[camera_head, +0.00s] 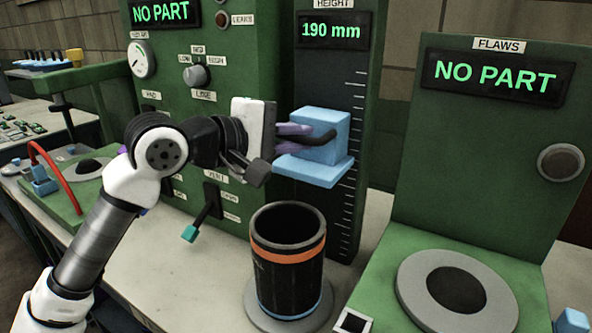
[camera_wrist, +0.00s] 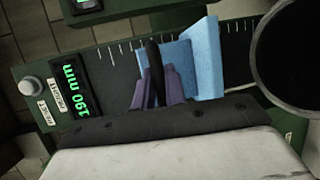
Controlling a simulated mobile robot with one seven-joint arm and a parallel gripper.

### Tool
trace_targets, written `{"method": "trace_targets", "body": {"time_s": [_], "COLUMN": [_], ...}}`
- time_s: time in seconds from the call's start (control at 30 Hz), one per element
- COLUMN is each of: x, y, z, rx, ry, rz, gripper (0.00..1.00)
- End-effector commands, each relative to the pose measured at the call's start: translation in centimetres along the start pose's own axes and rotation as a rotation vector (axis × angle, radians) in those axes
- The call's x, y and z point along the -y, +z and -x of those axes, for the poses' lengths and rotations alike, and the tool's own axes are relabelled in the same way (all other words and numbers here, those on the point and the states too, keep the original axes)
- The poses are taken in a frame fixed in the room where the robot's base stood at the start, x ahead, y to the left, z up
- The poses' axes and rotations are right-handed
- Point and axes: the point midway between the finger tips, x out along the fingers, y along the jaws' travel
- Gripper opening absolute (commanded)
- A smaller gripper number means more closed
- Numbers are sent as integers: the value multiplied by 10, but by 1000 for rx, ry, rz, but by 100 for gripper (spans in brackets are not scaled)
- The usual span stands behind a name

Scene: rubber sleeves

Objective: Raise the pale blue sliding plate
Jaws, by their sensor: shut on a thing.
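The pale blue sliding plate (camera_head: 315,168) sits on the dark vertical height scale, with a blue block as its upper part (camera_head: 322,124). The display (camera_head: 331,31) above reads 190 mm. My gripper (camera_head: 318,135) reaches in from the left, its purple fingers shut at the plate's blue block, with a dark bar between them. In the wrist view the gripper (camera_wrist: 156,85) is in front of the blue plate (camera_wrist: 207,58), and the fingers hide part of the block. The plate is above a black sleeve.
The black sleeve (camera_head: 287,268) with an orange band stands upright on a grey round base (camera_head: 255,316) below the plate. A lever with a teal tip (camera_head: 190,233) sticks out at the left. A green flaws station (camera_head: 478,150) showing NO PART stands at the right.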

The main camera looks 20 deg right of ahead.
Motion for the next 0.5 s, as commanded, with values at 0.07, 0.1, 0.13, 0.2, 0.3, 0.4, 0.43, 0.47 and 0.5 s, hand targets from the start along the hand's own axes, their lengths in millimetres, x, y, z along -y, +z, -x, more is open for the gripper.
{"method": "trace_targets", "body": {"time_s": [0.07, 0.1, 0.13, 0.2, 0.3, 0.4, 0.43, 0.47, 0.5], "x": [-18, -27, -33, -48, -66, -79, -82, -84, -86], "y": [2, 3, 3, 4, 6, 7, 7, 7, 8], "z": [3, 5, 6, 9, 13, 16, 16, 17, 17], "rx": [-1, -1, 0, -1, 1, -1, -1, -1, 0], "ry": [2, 2, 2, 3, 3, 3, 3, 3, 2], "rz": [-4, -4, -3, -3, -1, -1, -1, -1, -1], "gripper": [0, 0, 0, 0, 0, 0, 0, 0, 0]}}
